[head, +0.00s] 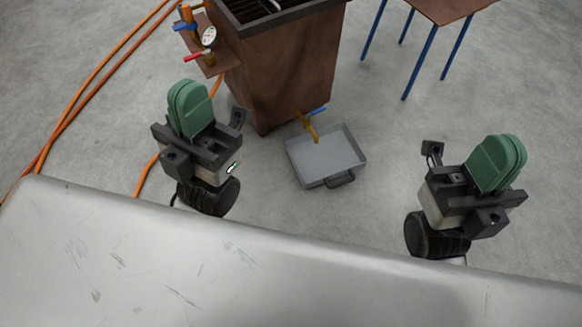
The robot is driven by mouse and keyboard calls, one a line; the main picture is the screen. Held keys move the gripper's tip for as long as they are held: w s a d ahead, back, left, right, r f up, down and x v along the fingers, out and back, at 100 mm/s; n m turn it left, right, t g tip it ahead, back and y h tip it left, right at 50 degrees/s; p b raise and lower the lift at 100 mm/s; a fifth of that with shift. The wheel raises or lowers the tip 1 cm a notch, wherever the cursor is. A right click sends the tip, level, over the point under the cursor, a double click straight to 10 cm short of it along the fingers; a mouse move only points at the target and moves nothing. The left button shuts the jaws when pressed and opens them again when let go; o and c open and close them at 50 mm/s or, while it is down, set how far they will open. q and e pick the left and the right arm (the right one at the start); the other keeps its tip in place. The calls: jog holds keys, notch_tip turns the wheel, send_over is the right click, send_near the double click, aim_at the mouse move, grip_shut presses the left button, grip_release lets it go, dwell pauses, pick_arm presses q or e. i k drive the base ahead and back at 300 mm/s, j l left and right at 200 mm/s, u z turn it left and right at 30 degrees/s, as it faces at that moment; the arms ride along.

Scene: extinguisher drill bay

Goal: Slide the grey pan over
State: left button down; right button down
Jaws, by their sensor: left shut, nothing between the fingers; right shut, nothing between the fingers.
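The grey pan (330,160) is a shallow rectangular tray on the concrete floor, in the middle of the head view. It has a dark handle (340,180) on its near side. It lies at the foot of the brown tapered bin (285,75), with a brass tap (309,127) with a blue lever above its far left part. My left gripper (191,92) has green fingers, is shut and empty, and is left of the pan. My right gripper (507,150) is also shut and empty, well to the right of the pan. Neither touches the pan.
A bracket with a gauge (209,37) and valves sticks out from the bin's left side. Orange hoses (88,84) run along the floor at left. A table with blue legs (421,62) stands at the back right. Floor right of the pan is clear.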

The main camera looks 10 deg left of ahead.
aim_at(337, 154)
jog(key=i+l+u, duration=0.3)
jog(key=l+u, duration=0.25)
jog(key=i+l+u, duration=0.15)
jog(key=l+u, duration=0.15)
jog(key=l, duration=0.15)
jog(key=i+l, duration=0.1)
jog(key=l, duration=0.35)
jog(key=i+l, duration=0.15)
jog(key=l, duration=0.3)
jog(key=i+l+u, duration=0.1)
jog(key=l, duration=0.35)
jog(key=i+l, duration=0.1)
jog(key=l, duration=0.35)
